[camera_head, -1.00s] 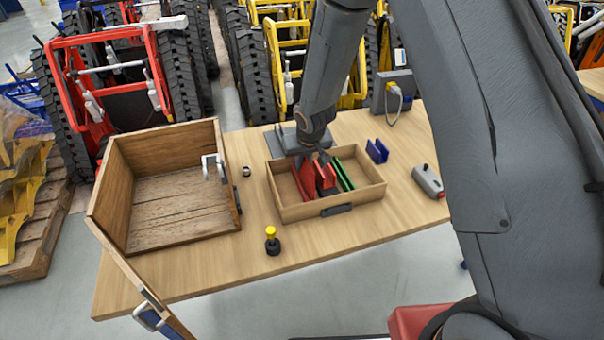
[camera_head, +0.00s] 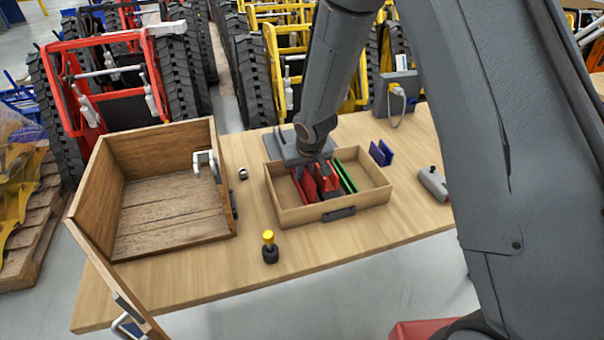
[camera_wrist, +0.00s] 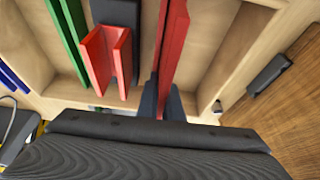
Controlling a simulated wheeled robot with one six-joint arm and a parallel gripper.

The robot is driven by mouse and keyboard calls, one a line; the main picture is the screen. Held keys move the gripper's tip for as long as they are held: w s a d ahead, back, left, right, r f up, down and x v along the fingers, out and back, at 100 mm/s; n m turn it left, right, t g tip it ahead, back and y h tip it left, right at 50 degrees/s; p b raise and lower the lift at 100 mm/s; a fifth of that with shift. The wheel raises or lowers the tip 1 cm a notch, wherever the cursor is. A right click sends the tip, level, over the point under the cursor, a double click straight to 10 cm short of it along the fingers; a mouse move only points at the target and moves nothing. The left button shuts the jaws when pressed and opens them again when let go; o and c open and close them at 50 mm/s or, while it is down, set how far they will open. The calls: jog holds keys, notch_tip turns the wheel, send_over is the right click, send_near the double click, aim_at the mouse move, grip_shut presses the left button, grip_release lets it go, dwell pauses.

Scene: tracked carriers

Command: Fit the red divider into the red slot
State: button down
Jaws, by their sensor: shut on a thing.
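My gripper (camera_wrist: 165,103) is shut on the red divider (camera_wrist: 172,45), a thin upright plate, in the wrist view. In the head view my gripper (camera_head: 316,168) reaches down into the wooden tray (camera_head: 333,212), and the divider (camera_head: 305,186) shows at its left. The red slot (camera_wrist: 106,58), a U-shaped channel, stands beside the divider with a gap between them in the wrist view. It also shows in the head view (camera_head: 329,182), right of the divider. The divider is outside the slot. Whether its lower edge touches the tray floor I cannot tell.
A green piece (camera_head: 346,176) stands right of the red slot in the tray. Blue pieces (camera_head: 381,153) are on the table right of it. A larger open wooden box (camera_head: 170,245) stands left.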

aim_at(307, 170)
jog(key=c, duration=1.9)
grip_release()
jog(key=p+v, duration=1)
jog(key=v, duration=0.2)
jog(key=shift+s+r, duration=0.1)
jog(key=shift+r, duration=0.05)
jog(key=s+d+r+m, duration=0.1)
jog(key=s+d+r, duration=0.3)
jog(key=s+d, duration=0.1)
jog(key=s+d+r+m+g, duration=0.1)
jog(key=s+d+r, duration=0.4)
jog(key=s, duration=0.3)
jog(key=s+d+r+m+h, duration=0.1)
jog(key=s+d+r, duration=0.4)
jog(key=s+d, duration=0.1)
jog(key=shift+s+d+r+g, duration=0.2)
jog(key=shift+s+g, duration=0.1)
jog(key=shift+s, duration=0.15)
jog(key=shift+f, duration=0.1)
jog(key=shift+g, duration=0.6)
notch_tip(307, 170, down, 11)
jog(key=b, duration=0.9)
jog(key=shift+w, duration=0.15)
